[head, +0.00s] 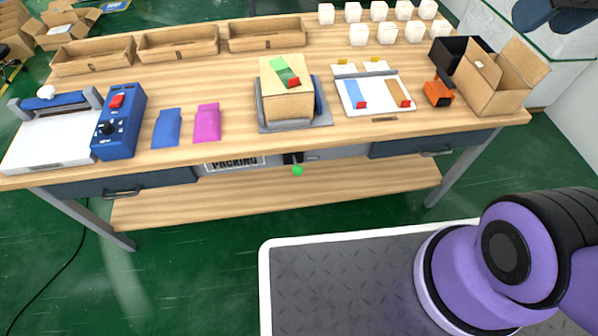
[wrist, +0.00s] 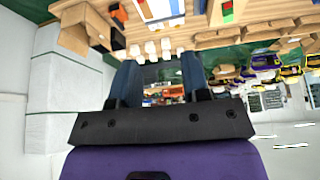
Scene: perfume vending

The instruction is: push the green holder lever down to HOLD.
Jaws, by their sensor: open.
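A green ball knob (head: 297,170) hangs on a short black lever (head: 293,158) below the front edge of the table, near its middle. The knob is small, so I cannot read any HOLD mark. Above it, a cardboard box (head: 288,100) with a green and red strip (head: 285,71) on top sits on a grey fixture (head: 322,112). My gripper (wrist: 160,78) shows in the wrist view with its two blue-grey fingers apart and nothing between them. It is far from the lever, which I cannot make out in the wrist view.
The wooden table (head: 230,146) carries a blue control box (head: 118,122), a white tray (head: 378,110) and an open carton (head: 495,82). Open green floor (head: 200,260) lies in front at left.

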